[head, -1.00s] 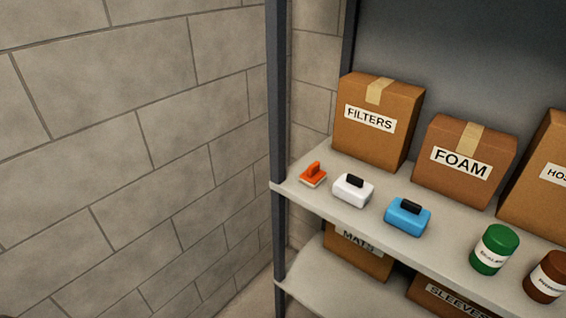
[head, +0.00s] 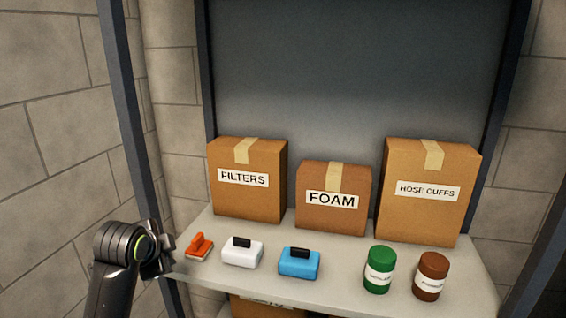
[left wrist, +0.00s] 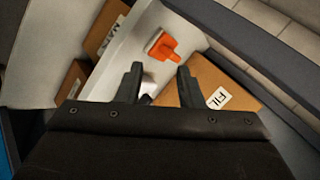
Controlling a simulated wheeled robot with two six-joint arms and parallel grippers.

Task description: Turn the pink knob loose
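No pink knob shows in the head view or the left wrist view. My left gripper (head: 160,262) is at the left end of the shelf, beside an orange brush-like tool (head: 199,247). In the left wrist view its two fingers (left wrist: 161,86) are spread apart with nothing gripped between them. The orange tool (left wrist: 166,46) lies beyond the fingertips there, apart from them. A small part of a white object (left wrist: 148,82) shows between the fingers, farther off. My right gripper is not in view.
The shelf (head: 335,292) also holds a white block (head: 242,256) and a blue block (head: 299,266) with black handles, a green jar (head: 379,257) and a brown jar (head: 432,264). Boxes labelled FILTERS (head: 230,200), FOAM (head: 333,222) and HOSE CUFFS (head: 420,220) stand behind. A dark post (head: 122,120) rises at left.

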